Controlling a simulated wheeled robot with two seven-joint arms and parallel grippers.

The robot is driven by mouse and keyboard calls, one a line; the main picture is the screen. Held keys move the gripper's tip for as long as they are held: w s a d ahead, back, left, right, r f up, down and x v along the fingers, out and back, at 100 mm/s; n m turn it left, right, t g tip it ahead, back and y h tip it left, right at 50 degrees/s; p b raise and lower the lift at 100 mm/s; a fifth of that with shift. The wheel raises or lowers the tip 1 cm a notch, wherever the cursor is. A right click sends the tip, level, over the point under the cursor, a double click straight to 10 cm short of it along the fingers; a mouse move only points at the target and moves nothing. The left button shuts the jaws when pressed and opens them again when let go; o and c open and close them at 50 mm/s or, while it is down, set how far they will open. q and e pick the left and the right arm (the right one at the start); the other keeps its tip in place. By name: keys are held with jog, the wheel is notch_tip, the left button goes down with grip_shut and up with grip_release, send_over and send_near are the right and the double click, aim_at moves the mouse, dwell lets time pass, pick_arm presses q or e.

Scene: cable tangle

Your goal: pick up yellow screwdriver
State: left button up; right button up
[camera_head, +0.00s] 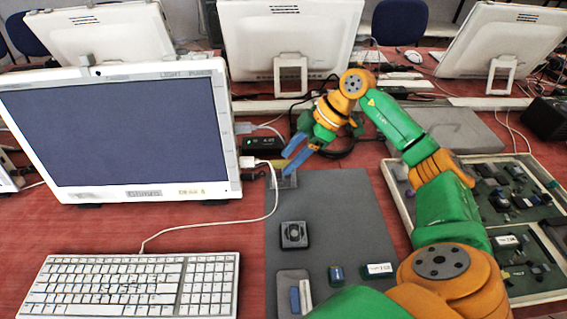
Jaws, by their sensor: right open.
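A small yellow piece (279,164), which looks like part of the yellow screwdriver, shows at the far left corner of the grey mat (345,210). Most of its shape is too small to make out. My right gripper (287,164) reaches in from the right, with its two blue fingers apart and pointing left and down at the yellow piece. I cannot tell whether the fingers touch it. My left gripper is not in view.
A monitor (120,135) and a keyboard (135,286) stand left of the mat. A white cable (275,195) runs over the mat's left edge. A black fan (294,235) and small parts lie on the mat. A tray of circuit boards (395,195) is at right.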

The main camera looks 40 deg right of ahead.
jog(key=shift+w+a+f, duration=0.15)
jog(key=shift+w+f, duration=0.1)
jog(key=shift+f, duration=0.2)
jog(key=shift+w+a+f, duration=0.1)
jog(key=shift+w+f, duration=0.1)
jog(key=shift+f, duration=0.2)
jog(key=shift+s+r, duration=0.1)
grip_shut()
jog(key=shift+r, duration=0.1)
